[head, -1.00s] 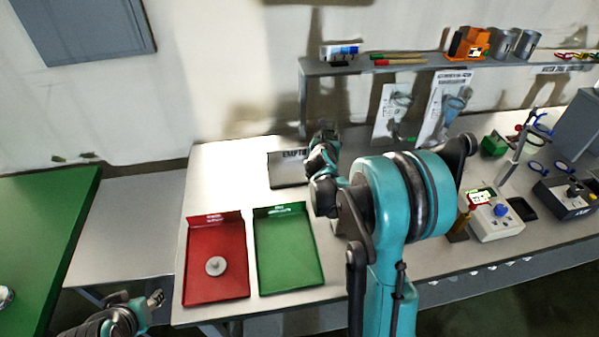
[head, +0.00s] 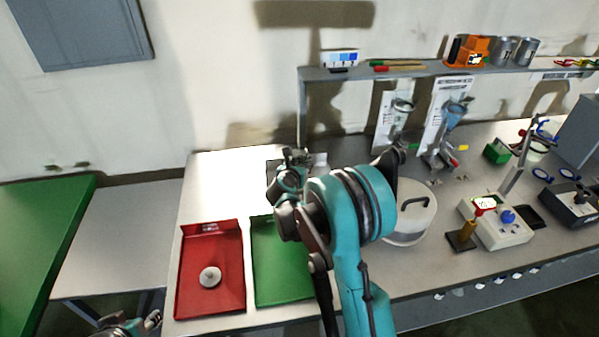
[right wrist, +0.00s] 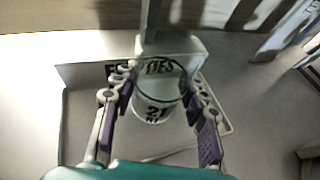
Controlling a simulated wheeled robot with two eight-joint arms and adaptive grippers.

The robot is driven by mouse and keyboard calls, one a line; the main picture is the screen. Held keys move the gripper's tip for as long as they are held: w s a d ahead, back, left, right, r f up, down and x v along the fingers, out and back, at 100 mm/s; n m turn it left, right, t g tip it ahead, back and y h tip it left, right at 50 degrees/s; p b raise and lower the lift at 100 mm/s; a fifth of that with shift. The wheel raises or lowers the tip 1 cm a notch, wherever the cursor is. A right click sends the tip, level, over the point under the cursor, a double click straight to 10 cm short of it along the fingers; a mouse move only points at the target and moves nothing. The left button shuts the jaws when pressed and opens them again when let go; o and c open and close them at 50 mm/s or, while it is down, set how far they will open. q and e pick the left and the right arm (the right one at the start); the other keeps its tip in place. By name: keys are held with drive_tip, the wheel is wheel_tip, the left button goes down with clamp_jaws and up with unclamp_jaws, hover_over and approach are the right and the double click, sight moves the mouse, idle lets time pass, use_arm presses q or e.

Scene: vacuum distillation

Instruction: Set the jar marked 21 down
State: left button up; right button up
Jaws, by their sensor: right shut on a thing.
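The jar marked 21 (right wrist: 155,103) is a clear jar with a white label. It is upright between the fingers of my right gripper (right wrist: 160,92) in the right wrist view. The grey tray marked EMPTIES (right wrist: 82,75) is behind and below it; I cannot tell whether the jar touches its floor.
A red tray (head: 228,285) with a pale round piece (head: 210,277) and a green tray (head: 270,285) lie at the front. A lidded pot (head: 415,220) stands right of my right arm. The bench's back left is clear.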

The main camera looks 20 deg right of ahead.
wheel_tip(320, 180, down, 3)
drive_tip(key=shift+r+b, duration=0.1)
drive_tip(key=shift+b, duration=0.35)
drive_tip(key=shift+r, duration=0.1)
drive_tip(key=o, duration=1.3)
